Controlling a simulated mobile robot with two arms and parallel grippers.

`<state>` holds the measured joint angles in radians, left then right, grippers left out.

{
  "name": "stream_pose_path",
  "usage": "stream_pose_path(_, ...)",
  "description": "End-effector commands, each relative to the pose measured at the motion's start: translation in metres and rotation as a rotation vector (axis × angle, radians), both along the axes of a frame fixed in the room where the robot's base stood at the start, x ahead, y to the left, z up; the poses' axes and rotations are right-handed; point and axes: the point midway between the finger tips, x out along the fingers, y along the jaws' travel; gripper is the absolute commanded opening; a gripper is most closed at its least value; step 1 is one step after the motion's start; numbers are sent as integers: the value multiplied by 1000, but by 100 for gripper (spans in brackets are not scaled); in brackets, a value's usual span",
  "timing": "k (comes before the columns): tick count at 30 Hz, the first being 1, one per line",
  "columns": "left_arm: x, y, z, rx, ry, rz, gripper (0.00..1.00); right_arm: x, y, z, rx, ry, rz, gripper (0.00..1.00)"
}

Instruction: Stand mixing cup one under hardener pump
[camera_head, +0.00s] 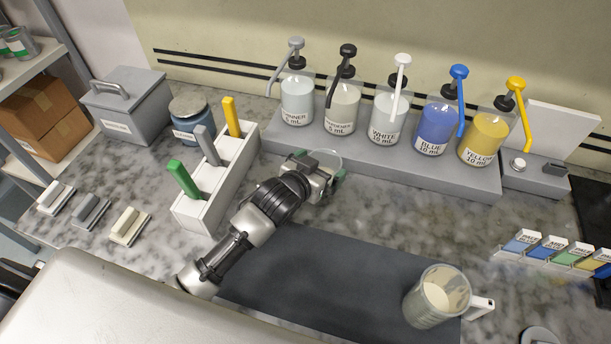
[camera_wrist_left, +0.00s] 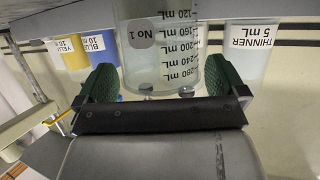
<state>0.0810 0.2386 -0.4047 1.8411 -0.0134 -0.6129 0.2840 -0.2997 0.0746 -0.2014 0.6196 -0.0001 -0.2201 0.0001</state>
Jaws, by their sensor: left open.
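Mixing cup one, a clear graduated cup marked "No 1" (camera_wrist_left: 160,45), stands between my left gripper's green fingers in the left wrist view. In the head view its clear rim (camera_head: 327,158) shows just past my left gripper (camera_head: 322,174), which partly hides the cup. The gripper is open, with a finger on either side of the cup; I cannot tell whether they touch it. The hardener bottle (camera_head: 342,112) has a black pump (camera_head: 347,52) and stands behind the cup on the grey plinth. My right gripper is not in view.
Thinner (camera_head: 297,100), white (camera_head: 388,118), blue (camera_head: 436,125) and yellow (camera_head: 484,138) pump bottles share the plinth (camera_head: 400,163). A white holder (camera_head: 213,207) with colored handles stands left of my arm. A jug (camera_head: 432,300) sits on the dark mat (camera_head: 330,270).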

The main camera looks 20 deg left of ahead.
Motion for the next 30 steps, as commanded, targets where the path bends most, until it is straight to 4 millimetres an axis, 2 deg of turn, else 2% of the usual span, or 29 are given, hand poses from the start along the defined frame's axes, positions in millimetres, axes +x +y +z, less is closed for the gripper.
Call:
stream_pose_path(9, -61, 19, 21, 1, 2, 0, 100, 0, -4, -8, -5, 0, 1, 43)
stream_pose_path(15, -89, 27, 32, 0, 1, 0, 100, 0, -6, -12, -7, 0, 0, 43)
stream_pose_path(21, -98, 30, 37, 2, 1, 1, 100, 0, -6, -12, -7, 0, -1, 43)
stream_pose_path(30, -98, 30, 37, 2, 1, 1, 100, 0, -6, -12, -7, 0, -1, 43)
